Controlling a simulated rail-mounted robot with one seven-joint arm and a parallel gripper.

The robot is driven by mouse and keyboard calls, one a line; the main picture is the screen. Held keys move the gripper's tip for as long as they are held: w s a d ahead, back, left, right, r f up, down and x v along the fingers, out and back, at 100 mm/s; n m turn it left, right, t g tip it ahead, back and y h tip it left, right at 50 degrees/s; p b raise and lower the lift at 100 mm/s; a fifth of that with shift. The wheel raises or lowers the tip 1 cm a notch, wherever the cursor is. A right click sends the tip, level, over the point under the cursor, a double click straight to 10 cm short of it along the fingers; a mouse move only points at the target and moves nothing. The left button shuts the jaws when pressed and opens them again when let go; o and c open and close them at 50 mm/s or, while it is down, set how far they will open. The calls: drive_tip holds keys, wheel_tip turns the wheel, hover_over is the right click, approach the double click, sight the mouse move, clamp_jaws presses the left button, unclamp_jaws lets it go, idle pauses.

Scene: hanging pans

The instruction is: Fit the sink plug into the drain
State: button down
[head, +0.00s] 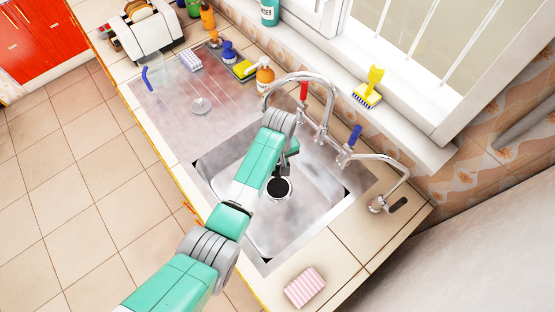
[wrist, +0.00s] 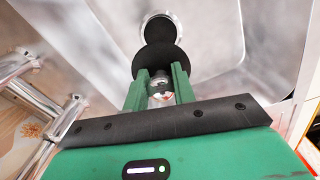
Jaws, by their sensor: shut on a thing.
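My gripper (head: 281,168) reaches down into the sink basin (head: 300,225). In the wrist view my gripper (wrist: 159,92) is shut on the metal knob of the black sink plug (wrist: 158,62). The plug's dark disc sits just beyond the fingertips. The drain (wrist: 160,27), a dark round opening with a pale metal rim, lies beyond the plug, and the plug's disc overlaps its near edge in the picture. In the head view the drain (head: 279,188) shows just below my gripper. I cannot tell the plug's height above the basin floor.
A curved chrome tap (head: 327,105) arches over the basin's back edge, close to my arm. A pink striped sponge (head: 305,287) lies on the front counter. Bottles and a yellow sponge (head: 244,70) stand behind the drainboard.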

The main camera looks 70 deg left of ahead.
wheel_tip(320, 180, down, 14)
drive_tip(key=b, duration=1.3)
drive_tip(key=shift+a+r+b, duration=0.1)
drive_tip(key=shift+r+b, duration=0.15)
drive_tip(key=shift+b, duration=0.15)
drive_tip(key=shift+f+b, duration=1.2)
drive_tip(key=shift+f, duration=0.75)
drive_tip(key=shift+d+f+p, duration=0.15)
drive_tip(key=shift+d+p, duration=0.05)
drive_tip(key=shift+p, duration=0.1)
drive_tip(key=shift+f, duration=0.6)
drive_tip(key=c, duration=1.1)
unclamp_jaws()
wheel_tip(320, 180, up, 8)
drive_tip(key=p, duration=0.2)
drive_tip(key=shift+f+p, duration=0.1)
drive_tip(key=shift+p, duration=0.3)
